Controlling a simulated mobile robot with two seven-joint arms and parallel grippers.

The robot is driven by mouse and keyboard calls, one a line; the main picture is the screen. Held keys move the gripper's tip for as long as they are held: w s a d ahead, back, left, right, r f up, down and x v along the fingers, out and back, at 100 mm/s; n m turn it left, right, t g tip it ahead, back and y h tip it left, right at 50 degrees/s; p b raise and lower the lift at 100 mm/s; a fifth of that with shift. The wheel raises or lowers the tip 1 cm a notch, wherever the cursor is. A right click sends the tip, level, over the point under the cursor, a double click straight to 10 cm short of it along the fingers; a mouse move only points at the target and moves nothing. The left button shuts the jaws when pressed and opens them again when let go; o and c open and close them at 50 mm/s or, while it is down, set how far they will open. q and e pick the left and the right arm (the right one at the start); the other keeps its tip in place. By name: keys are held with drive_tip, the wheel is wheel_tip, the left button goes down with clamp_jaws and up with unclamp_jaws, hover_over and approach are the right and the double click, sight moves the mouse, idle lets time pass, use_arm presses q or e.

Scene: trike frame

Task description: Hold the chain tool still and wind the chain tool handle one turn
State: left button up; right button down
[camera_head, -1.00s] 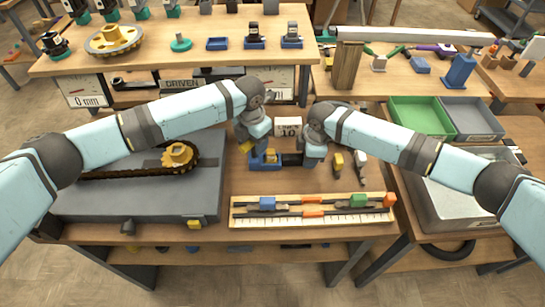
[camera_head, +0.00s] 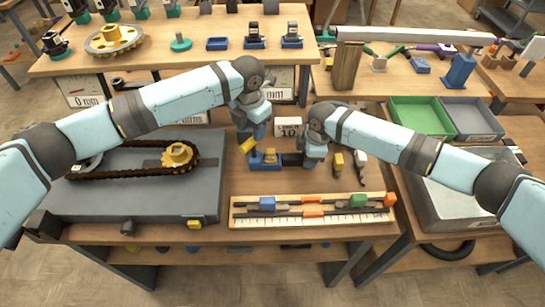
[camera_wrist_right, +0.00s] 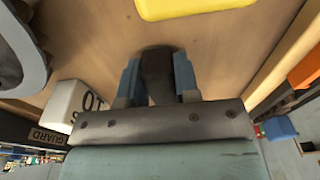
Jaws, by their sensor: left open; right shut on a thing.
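The chain tool appears to be the low piece with a blue block (camera_head: 259,166) and a dark bar (camera_head: 291,160), lying on the bench in front of the white label block. A small orange-yellow part (camera_head: 269,155) shows on the blue block. My right gripper (camera_head: 314,163) is at the bar's right end. In the right wrist view its fingers (camera_wrist_right: 158,77) are shut on a dark upright piece, apparently part of the chain tool. My left gripper (camera_head: 256,136) is open above and behind the blue block, apart from it. A yellow piece (camera_head: 246,146) shows just below it.
A grey plate (camera_head: 130,200) with a chain loop and yellow sprocket (camera_head: 178,155) is at left. A ruler board (camera_head: 312,211) lies in front. The white label block (camera_head: 288,126) stands behind. Yellow-ended tools (camera_head: 338,160) lie right, before green (camera_head: 418,118) and grey bins.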

sight(252, 138)
use_arm(q)
drive_tip(key=n, duration=0.4)
drive_tip(key=shift+r, duration=0.3)
drive_tip(key=n, duration=0.4)
drive_tip(key=shift+r+n, duration=0.3)
drive_tip(key=n, duration=0.4)
drive_tip(key=shift+r, duration=0.25)
drive_tip(key=n, duration=0.4)
drive_tip(key=shift+r+n, duration=0.3)
drive_tip(key=n, duration=0.4)
drive_tip(key=shift+r, duration=0.3)
drive_tip(key=n, duration=0.4)
drive_tip(key=shift+r+n, duration=0.3)
drive_tip(key=n, duration=0.4)
drive_tip(key=shift+r, duration=0.25)
drive_tip(key=n, duration=0.6)
drive_tip(key=shift+r, duration=0.35)
drive_tip(key=shift+f, duration=4.85)
